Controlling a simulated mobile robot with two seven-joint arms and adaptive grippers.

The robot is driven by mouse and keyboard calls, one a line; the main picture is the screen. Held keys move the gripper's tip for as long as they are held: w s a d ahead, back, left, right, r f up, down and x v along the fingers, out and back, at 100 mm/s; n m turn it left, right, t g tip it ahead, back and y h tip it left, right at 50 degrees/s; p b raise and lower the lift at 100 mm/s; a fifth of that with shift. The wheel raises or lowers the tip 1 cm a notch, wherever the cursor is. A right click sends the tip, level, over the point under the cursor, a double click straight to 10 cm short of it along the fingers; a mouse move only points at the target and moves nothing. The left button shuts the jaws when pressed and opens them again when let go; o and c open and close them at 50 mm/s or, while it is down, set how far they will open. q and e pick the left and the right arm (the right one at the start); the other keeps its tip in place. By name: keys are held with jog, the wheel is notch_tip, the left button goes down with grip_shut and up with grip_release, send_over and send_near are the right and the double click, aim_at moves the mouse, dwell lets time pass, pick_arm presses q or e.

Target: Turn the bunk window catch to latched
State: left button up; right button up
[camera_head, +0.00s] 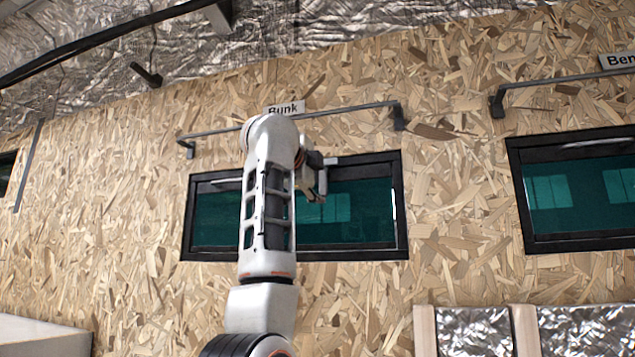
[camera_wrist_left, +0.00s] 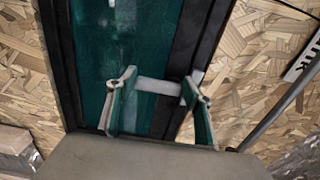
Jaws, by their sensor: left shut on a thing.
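The bunk window (camera_head: 350,215) is a dark-framed green pane under the "Bunk" sign (camera_head: 284,108). My left gripper (camera_head: 312,182) is at the upper part of this window, with my arm in front of part of the pane. The catch's pivot is not clear. My right gripper is in neither view.
A grey rail (camera_head: 350,108) runs above the bunk window, with a bracket at each end. Another dark-framed window (camera_head: 580,190) is to the right under a second rail (camera_head: 565,80). The chipboard wall (camera_head: 455,190) between the windows is clear.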

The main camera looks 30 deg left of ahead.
pick_arm(q)
jog(key=o, duration=1.1)
jog(key=shift+a, duration=0.1)
jog(key=v, duration=1.2)
